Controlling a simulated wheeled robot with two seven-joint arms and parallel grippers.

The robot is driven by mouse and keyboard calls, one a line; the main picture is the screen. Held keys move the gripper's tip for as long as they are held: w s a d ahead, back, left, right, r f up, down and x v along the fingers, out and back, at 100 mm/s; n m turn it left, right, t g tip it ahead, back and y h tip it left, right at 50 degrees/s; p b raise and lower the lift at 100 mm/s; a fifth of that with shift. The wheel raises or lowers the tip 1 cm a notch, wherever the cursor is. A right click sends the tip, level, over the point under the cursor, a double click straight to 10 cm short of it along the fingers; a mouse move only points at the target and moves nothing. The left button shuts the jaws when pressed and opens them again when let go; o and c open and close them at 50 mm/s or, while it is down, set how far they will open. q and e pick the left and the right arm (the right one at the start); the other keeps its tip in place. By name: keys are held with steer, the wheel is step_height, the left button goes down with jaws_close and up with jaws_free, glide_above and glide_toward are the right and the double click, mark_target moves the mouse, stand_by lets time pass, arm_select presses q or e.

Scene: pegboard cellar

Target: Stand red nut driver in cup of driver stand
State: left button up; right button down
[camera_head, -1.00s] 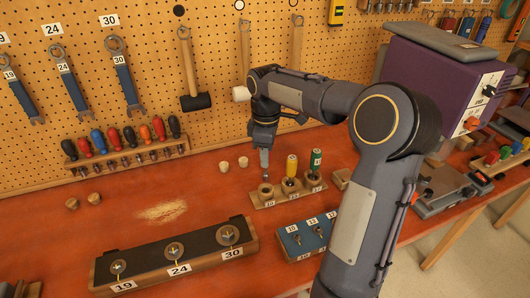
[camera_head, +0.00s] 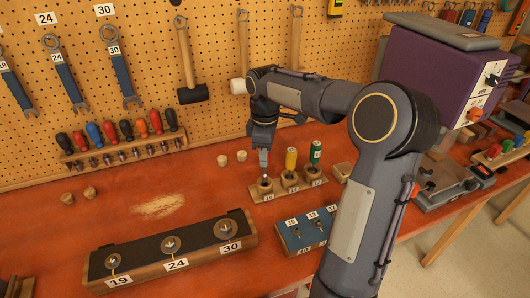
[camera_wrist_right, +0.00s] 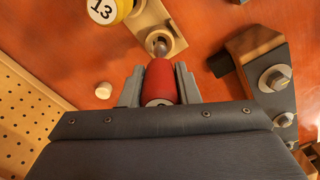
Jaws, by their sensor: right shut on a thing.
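The red nut driver (camera_wrist_right: 160,80) shows its red handle between the two jaws of my right gripper (camera_wrist_right: 160,88) in the wrist view. In the head view my right gripper (camera_head: 264,147) hides the handle, and only the grey shaft (camera_head: 264,161) shows, pointing down and about upright. The driver stand (camera_head: 295,187) is a wooden strip with cups in a row. The shaft's lower end is at the mouth of the leftmost cup (camera_head: 265,187); how deep it sits I cannot tell.
A blue tray (camera_head: 306,232) with small bits lies in front of the stand. A long dark block (camera_head: 172,251) with washers is at front left. A rack of drivers (camera_head: 122,152) stands by the pegboard.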

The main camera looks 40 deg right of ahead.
steer(key=shift+f+b, duration=0.6)
steer(key=shift+f, duration=0.5)
steer(key=shift+f, duration=0.15)
steer(key=shift+f+b, duration=0.7)
steer(key=shift+f, duration=0.3)
steer(key=c, duration=1)
jaws_free()
step_height(320, 180, up, 10)
steer(key=p, duration=0.9)
steer(key=shift+r, duration=0.1)
